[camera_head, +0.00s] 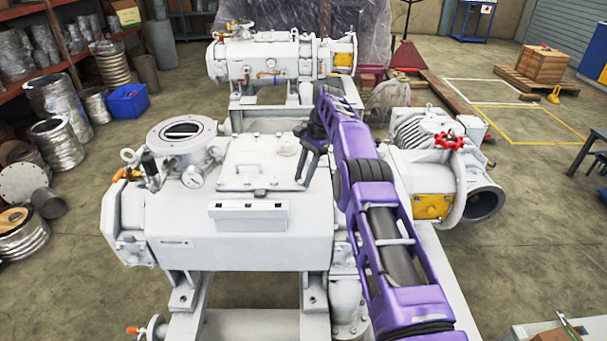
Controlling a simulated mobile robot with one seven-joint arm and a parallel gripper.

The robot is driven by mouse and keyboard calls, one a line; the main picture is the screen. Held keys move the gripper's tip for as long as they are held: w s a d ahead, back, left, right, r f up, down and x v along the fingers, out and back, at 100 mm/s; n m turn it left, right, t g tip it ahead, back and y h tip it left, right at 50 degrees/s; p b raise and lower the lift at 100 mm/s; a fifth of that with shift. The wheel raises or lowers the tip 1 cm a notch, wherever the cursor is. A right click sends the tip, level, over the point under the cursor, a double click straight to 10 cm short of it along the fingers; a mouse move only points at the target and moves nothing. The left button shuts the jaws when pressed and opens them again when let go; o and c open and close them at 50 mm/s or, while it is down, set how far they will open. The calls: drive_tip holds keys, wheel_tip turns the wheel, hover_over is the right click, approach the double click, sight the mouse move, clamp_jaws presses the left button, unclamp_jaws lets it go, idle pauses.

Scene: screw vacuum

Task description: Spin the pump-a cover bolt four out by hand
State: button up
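The near white pump (250,240) fills the middle of the head view. Its flat square cover (254,160) lies on top with a small handle on it. Small bolts show around the cover's edge, too small to tell one from another. My gripper (303,182) points down at the cover's right edge, with its dark fingertips low beside the front right corner. The fingers and my purple arm hide part of that edge. I cannot tell whether the fingers touch or hold a bolt.
A white tray (248,204) sits at the pump's front edge, below the cover. A motor unit (430,150) with a red valve handwheel (449,141) is at right. Another pump (265,62) stands behind.

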drive_tip(key=shift+o, duration=1)
drive_tip(key=shift+r, duration=0.15)
drive_tip(key=shift+m, duration=0.3)
